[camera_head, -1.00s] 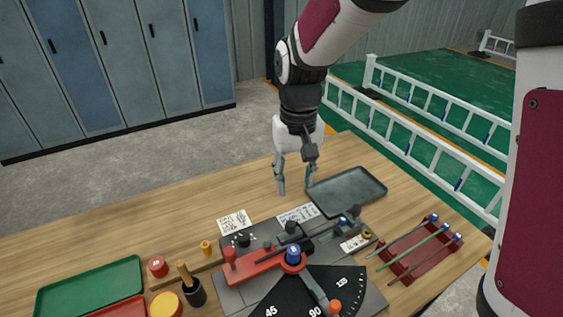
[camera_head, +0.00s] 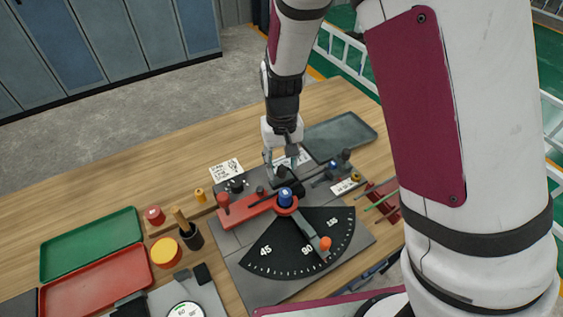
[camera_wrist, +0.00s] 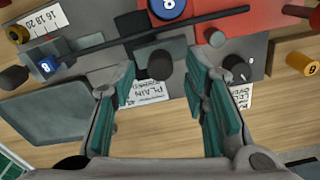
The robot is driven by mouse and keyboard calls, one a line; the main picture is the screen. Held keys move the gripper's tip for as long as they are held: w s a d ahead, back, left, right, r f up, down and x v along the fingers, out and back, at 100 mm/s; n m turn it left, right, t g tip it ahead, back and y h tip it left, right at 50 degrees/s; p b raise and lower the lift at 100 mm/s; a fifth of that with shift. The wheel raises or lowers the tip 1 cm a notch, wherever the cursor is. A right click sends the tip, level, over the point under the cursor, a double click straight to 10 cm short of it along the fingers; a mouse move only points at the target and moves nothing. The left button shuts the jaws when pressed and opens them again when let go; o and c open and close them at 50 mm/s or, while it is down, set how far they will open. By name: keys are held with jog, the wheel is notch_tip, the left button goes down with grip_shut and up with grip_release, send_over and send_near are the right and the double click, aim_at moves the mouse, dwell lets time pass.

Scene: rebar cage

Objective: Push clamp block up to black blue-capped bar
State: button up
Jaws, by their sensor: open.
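My gripper (camera_head: 281,164) is open, pointing down over the back of the bender plate. In the wrist view, its teal-padded fingers (camera_wrist: 165,82) stand apart on either side of the clamp block's dark round knob (camera_wrist: 160,65). The clamp block (camera_wrist: 151,51) is dark grey, on the near-gripper side of the black bar (camera_wrist: 100,49). Its knob also shows in the head view (camera_head: 281,171). The bar lies across the plate, with a blue cap (camera_wrist: 46,66) at its left end in the wrist view. Whether block and bar touch, or fingers touch the knob, I cannot tell.
A red lever arm (camera_head: 248,206) and blue-topped centre pin (camera_head: 285,196) stand beside the clamp. A grey tray (camera_head: 342,134) lies behind right. Green (camera_head: 90,243) and red (camera_head: 97,281) trays are at left. Bare wood lies behind the plate.

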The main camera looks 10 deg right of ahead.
jog(key=shift+f, duration=0.45)
grip_shut()
jog(key=shift+s, duration=0.1)
jog(key=shift+s+d+p, duration=0.35)
jog(key=shift+s+p, duration=0.1)
jog(key=shift+s, duration=0.35)
grip_release()
